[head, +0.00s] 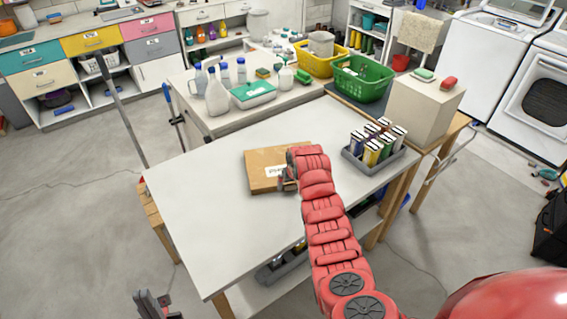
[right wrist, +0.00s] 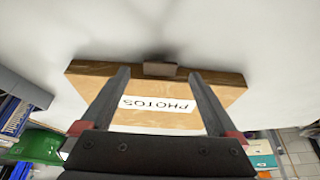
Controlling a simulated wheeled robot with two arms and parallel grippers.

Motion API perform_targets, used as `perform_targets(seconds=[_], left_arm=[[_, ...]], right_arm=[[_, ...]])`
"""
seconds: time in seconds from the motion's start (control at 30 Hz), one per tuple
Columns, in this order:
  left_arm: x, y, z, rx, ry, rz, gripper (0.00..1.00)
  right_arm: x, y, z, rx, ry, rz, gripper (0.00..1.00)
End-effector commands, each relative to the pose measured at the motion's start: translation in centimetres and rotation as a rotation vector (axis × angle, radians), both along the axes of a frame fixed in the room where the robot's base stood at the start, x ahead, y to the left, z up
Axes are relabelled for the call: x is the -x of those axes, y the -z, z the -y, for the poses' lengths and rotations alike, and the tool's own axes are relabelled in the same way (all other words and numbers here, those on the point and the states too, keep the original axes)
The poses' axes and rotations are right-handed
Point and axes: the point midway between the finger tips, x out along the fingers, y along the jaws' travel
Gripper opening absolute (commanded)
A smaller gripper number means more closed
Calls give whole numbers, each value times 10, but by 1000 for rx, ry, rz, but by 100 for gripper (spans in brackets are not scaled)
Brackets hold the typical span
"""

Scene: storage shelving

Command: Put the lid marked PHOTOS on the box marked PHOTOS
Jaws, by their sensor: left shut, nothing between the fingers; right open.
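A flat brown piece with a white label lies on the white table in the head view (head: 262,158). It looks like the lid, and its label reads PHOTOS, upside down, in the right wrist view (right wrist: 160,118). A small dark tab (right wrist: 160,69) shows at its edge there. My right gripper (head: 289,180) is open at the lid's right side. Its two fingers (right wrist: 158,72) reach over the lid, one on each side of the tab; contact is unclear. My left gripper (head: 152,300) is shut and empty, low at the bottom left, away from the table. I cannot make out a separate box marked PHOTOS.
A pale block (head: 425,108) and a green basket (head: 362,82) are behind. White jugs (head: 216,98) stand on the back table. The white table (head: 215,215) is clear left of and in front of the lid.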

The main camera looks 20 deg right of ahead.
Motion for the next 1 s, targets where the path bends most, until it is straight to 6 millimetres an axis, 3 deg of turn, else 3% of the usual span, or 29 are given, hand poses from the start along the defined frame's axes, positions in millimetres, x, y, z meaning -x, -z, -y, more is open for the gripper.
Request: perform_targets(seconds=[0.07, 0.33, 0.7, 1.0], left_arm=[[0, -7, 0, 0, 0, 0, 0], [0, -6, 0, 0, 0, 0, 0], [0, -7, 0, 0, 0, 0, 0], [0, -7, 0, 0, 0, 0, 0]], right_arm=[[-1, 5, -1, -1, 0, -5, 95], [-9, 22, 0, -2, 0, -1, 95], [-10, 26, 0, -1, 0, 2, 95], [-10, 26, 0, -1, 0, 1, 43]])
